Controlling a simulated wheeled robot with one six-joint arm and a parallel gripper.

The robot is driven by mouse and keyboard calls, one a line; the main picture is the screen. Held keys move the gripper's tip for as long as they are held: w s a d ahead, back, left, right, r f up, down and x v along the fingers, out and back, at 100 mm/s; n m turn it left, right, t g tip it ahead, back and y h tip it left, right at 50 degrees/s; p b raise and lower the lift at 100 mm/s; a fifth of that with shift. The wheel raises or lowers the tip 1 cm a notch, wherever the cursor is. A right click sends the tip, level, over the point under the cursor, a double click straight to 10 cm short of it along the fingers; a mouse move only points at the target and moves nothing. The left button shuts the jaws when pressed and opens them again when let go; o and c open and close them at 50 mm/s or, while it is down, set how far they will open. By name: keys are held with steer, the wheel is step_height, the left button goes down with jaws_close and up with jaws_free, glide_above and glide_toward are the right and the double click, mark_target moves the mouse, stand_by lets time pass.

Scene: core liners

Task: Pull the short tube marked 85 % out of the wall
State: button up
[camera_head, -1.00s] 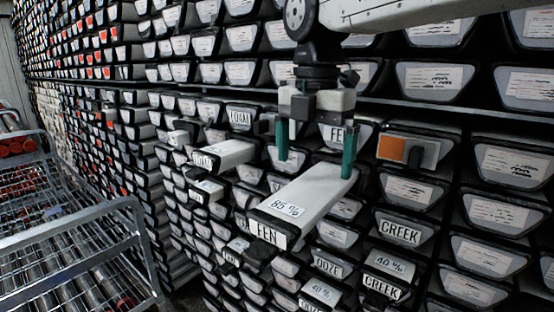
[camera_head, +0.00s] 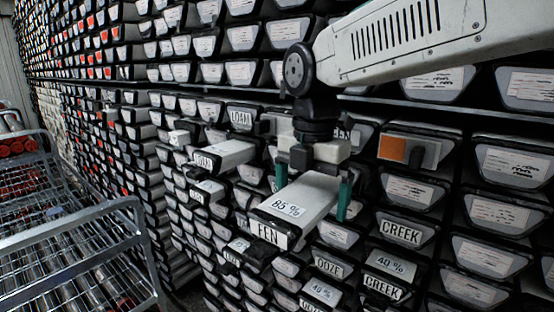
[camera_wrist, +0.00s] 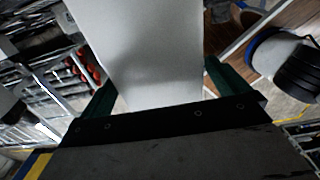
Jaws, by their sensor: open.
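The short tube marked 85 % (camera_head: 300,204) is a pale grey box-like tube with a FEN label on its front end. It sticks out of the wall of tubes toward the lower left. My gripper (camera_head: 312,198) is above it with one green finger on each side. In the wrist view the tube (camera_wrist: 140,50) runs between the green fingers of my gripper (camera_wrist: 158,88). Narrow gaps show beside the tube, so the fingers look apart from it. The tube's inner end is hidden behind my gripper.
Other tubes stick out nearby: one marked LOAM (camera_head: 226,154) to the left, one marked 40 % (camera_head: 390,265) below right, and one with an orange patch (camera_head: 410,150) at right. A metal cart (camera_head: 75,245) stands at the left.

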mark_target(264, 246)
steer(key=shift+c, duration=0.3)
steer(key=shift+r, duration=0.1)
steer(key=c, duration=1.8)
steer(key=shift+o, duration=0.2)
steer(key=shift+s+a, duration=1.3)
steer(key=shift+s, duration=0.35)
steer(key=shift+s+a, duration=1.25)
steer(key=shift+s, duration=0.35)
steer(key=shift+s+a, duration=1.3)
steer(key=shift+s, duration=0.35)
